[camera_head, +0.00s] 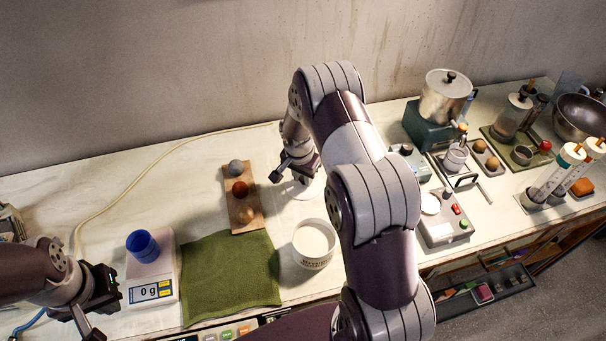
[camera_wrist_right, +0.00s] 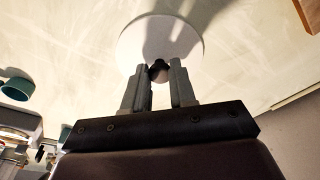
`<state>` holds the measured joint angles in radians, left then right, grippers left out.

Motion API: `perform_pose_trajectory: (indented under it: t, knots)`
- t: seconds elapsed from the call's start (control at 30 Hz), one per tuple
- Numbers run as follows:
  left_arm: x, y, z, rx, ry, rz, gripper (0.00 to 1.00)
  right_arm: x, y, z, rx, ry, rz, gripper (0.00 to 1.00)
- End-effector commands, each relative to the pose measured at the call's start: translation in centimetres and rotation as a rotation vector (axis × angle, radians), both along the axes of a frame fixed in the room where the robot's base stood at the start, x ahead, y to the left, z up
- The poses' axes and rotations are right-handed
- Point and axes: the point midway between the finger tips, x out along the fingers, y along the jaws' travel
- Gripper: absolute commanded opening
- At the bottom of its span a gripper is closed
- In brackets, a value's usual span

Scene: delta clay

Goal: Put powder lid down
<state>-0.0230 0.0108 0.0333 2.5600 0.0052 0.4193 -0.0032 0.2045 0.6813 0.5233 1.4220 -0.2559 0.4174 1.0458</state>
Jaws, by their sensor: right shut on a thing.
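The powder lid (camera_wrist_right: 165,42) is a round white disc with a dark knob (camera_wrist_right: 158,71) at its middle. My right gripper (camera_wrist_right: 157,75) is shut on that knob. In the head view, my right gripper (camera_head: 297,178) is behind the open powder jar (camera_head: 314,243), and the lid (camera_head: 300,190) shows only partly below it. I cannot tell whether the lid touches the table. The jar is white, stands upright and holds pale powder. My left gripper (camera_head: 92,312) is at the lower left, beside the scale; its finger gap is unclear.
A wooden board (camera_head: 243,215) with several balls lies left of the lid. A green cloth (camera_head: 231,270) lies left of the jar. A scale (camera_head: 152,285) reading 0 g carries a blue cup (camera_head: 142,245). Lab devices crowd the right side. Bare table lies behind the board.

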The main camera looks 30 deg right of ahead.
Motion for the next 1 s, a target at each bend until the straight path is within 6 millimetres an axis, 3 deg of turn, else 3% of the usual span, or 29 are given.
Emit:
perform_pose_trajectory:
  t: [0.03, 0.07, 0.1, 0.13, 0.53, 1.0]
  knots:
    - [0.0, 0.0, -0.4, 0.0, 0.0, 0.0, 0.0, 0.0, 0.0, -0.4, 0.0, 0.0, 0.0, 0.0]
    - [0.0, 0.0, -0.2, 0.0, 0.0, 0.0, 0.0, 0.0, 0.0, -0.2, 0.0, 0.0, 0.0, 0.35]
    - [0.0, 0.0, -0.2, 0.0, 0.0, 0.0, 0.0, 0.0, 0.0, -0.1, 0.0, 0.0, 0.0, 0.48]
    - [0.0, 0.0, -0.2, 0.0, 0.0, 0.0, 0.0, 0.0, 0.0, -0.1, 0.0, 0.0, 0.0, 0.51]
    - [0.0, 0.0, 0.0, 0.0, 0.0, 0.0, 0.0, 0.0, 0.1, 0.9, -0.001, -0.003, 0.0, 0.51]
    - [0.0, 0.0, -1.8, 0.0, 0.0, 0.0, 0.0, -0.8, 1.3, 10.5, 0.0, -0.002, 0.0, 0.51]
